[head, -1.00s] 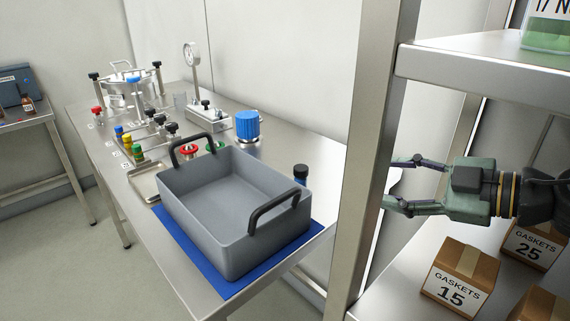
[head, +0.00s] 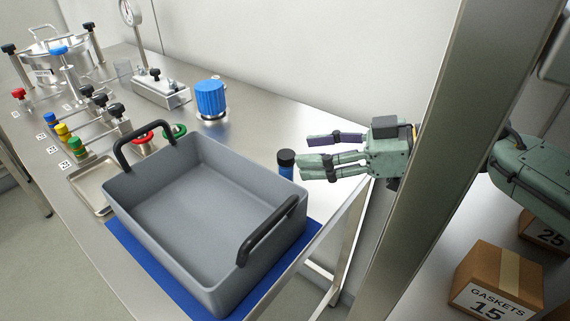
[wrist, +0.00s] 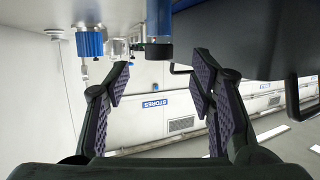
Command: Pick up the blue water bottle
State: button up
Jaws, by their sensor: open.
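The blue water bottle (head: 286,163) with a black cap stands on the steel bench behind the grey tub's right end. The tub hides its lower part. In the wrist view the bottle (wrist: 158,22) hangs in from the top edge, black cap down, beyond my fingertips. My gripper (head: 304,153) is open and empty, pointing left, with its fingertips close to the bottle's cap in the head view. In the wrist view my gripper (wrist: 160,75) shows its two fingers spread apart, with nothing between them.
A grey tub (head: 200,262) with black handles sits on a blue mat (head: 150,262) beside the bottle. A blue ribbed knob (head: 211,99) stands farther back. A steel shelf post (head: 440,150) rises in front of my arm. Gasket boxes (head: 495,285) sit lower right.

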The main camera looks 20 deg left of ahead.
aim_at(291, 154)
jog(key=p+x, duration=0.1)
jog(key=x, duration=0.5)
jog(key=shift+p, duration=0.35)
jog(key=shift+d, duration=0.1)
grip_shut()
